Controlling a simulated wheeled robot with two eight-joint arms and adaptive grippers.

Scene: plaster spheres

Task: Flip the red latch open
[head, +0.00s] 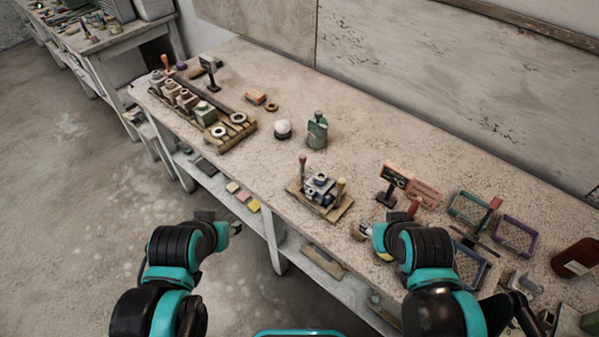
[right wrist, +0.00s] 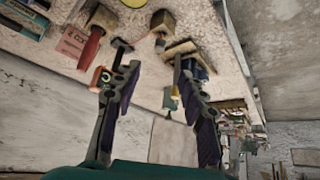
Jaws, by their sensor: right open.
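A small fixture on a wooden base (head: 333,212) stands near the table's front edge in the head view. It carries a lever with a red knob (head: 303,161) at its left and a yellow-topped one (head: 340,187) at its right. I cannot tell for certain which red part is the latch. My right gripper (head: 362,231) is over the front of the table, to the right of the fixture and apart from it. The right wrist view shows its two fingers (right wrist: 155,75) spread with nothing held between them. My left gripper (head: 236,228) is off the table's front edge; its fingers are too small to read.
A red-handled piece (head: 413,207) stands near my right gripper. Behind it are a dark stand with an orange-edged sign (head: 393,178) and a pink box (head: 425,194). Coloured frames (head: 515,236) lie farther right. A white sphere (head: 282,129) and green bottle (head: 317,132) stand behind the fixture.

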